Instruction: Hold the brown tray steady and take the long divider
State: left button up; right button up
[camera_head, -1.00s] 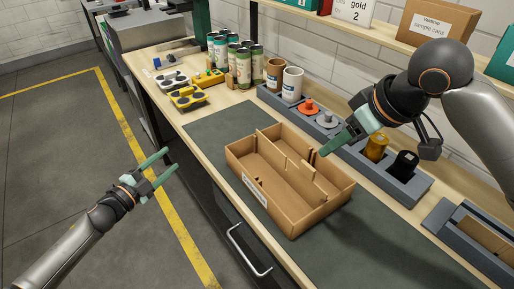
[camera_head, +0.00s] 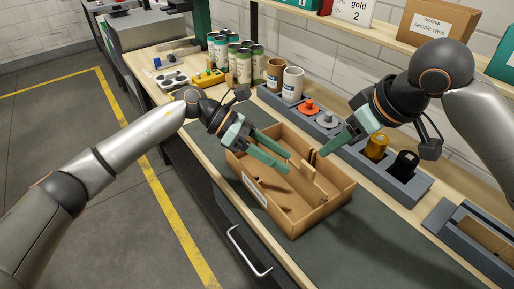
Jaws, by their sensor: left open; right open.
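The brown tray (camera_head: 322,212) is an open cardboard box with a white label on its front-left side, lying on the dark mat. The long divider (camera_head: 306,184) stands inside, running lengthwise; its far part is hidden behind my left gripper. My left gripper (camera_head: 287,163) is open above the tray's far-left part, its green fingers pointing towards the divider. Whether they touch anything is unclear. My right gripper (camera_head: 324,153) is open at the tray's back-right side, its fingers pointing down-left; they partly overlap in this view. Neither gripper holds anything.
A grey rack (camera_head: 398,182) with cups, an orange part, a grey part and bottles stands behind the tray. Several cans (camera_head: 243,66) stand at the far left. The mat (camera_head: 365,245) right of the tray is clear.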

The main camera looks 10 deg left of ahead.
pick_arm(q)
jog(key=d+m+y, duration=0.1)
jog(key=m+y, duration=0.1)
jog(key=m, duration=0.1)
jog(key=m+y, duration=0.8)
jog(key=y, duration=0.2)
send_over(257, 186)
jog(key=w, duration=0.2)
jog(key=shift+t, duration=0.4)
jog(key=f, duration=1.1)
jog(key=shift+s+a+f, duration=0.15)
jog(key=shift+s+f, duration=0.1)
grip_shut()
